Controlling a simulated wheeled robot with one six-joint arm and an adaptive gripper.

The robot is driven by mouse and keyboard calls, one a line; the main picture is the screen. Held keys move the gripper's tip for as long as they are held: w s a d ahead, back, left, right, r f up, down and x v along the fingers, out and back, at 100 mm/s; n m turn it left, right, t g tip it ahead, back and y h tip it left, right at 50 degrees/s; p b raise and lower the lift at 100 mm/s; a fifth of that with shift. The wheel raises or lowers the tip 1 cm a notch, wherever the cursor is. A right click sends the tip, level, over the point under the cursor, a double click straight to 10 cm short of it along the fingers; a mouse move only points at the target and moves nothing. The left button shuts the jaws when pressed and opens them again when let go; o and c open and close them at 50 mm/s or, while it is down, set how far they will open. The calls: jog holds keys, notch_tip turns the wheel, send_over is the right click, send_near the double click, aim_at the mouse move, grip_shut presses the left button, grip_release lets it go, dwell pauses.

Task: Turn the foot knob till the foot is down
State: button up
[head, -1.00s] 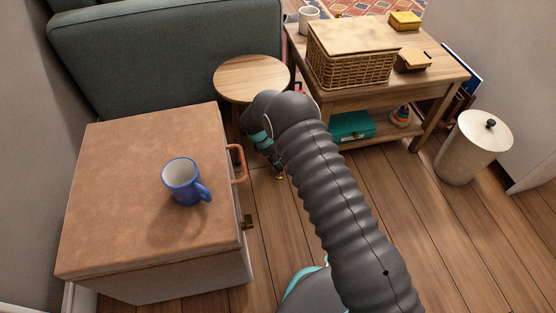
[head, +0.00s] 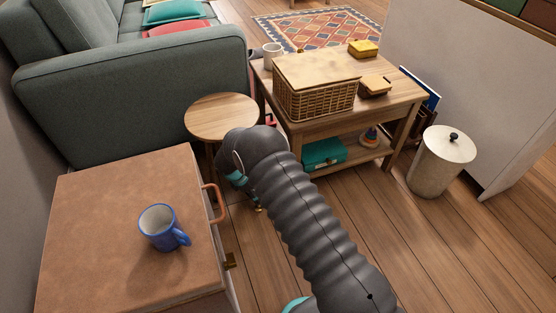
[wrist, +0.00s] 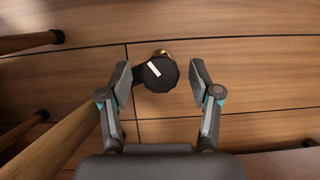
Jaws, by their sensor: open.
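In the wrist view a black round foot knob (wrist: 158,76) with a white mark lies between the fingertips of my gripper (wrist: 160,82). The white mark slants from upper left to lower right. A small brass piece (wrist: 162,53) shows just beyond the knob, low over the floor. The fingers are open, one on each side of the knob, with a visible gap on both sides. In the head view my gripper (head: 248,190) is low beside the round wooden side table (head: 220,117), mostly hidden by my arm. Whether the brass foot touches the floor cannot be told.
A brown-topped cabinet (head: 105,215) with a blue mug (head: 160,228) stands at the left. A wooden table (head: 385,108) with a wicker basket (head: 315,97) stands behind my arm. A lidded bin (head: 440,160) stands at right. Wooden legs (wrist: 70,135) cross the wrist view's left. Floor at right is clear.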

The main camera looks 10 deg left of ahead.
jog(key=n+p, duration=0.2)
jog(key=n+t+y+p, duration=0.1)
jog(key=shift+s+d+r+n+p, duration=0.1)
jog(key=shift+s+r+n+p, duration=0.05)
jog(key=shift+r+n+p, duration=0.25)
jog(key=shift+f+n+y+p, duration=0.1)
jog(key=shift+n+y+p, duration=0.3)
jog(key=shift+n+p, duration=0.6)
jog(key=n, duration=0.1)
jog(key=n+y, duration=0.1)
jog(key=n, duration=0.1)
jog(key=shift+d+f+t+p, duration=0.1)
jog(key=shift+f+t+p, duration=0.1)
jog(key=shift+t+p, duration=0.15)
jog(key=n+y, duration=0.1)
jog(key=n, duration=0.2)
jog(key=shift+f, duration=0.1)
jog(key=v, duration=1.4)
jog(key=w+d+r+m+h, duration=0.1)
jog(key=w+d+r+m, duration=0.1)
jog(key=d+r+m, duration=0.8)
notch_tip(320, 180, up, 5)
jog(key=shift+d+r+m+t+h, duration=0.15)
jog(key=shift+d+m+t+h, duration=0.2)
jog(key=shift+d, duration=0.75)
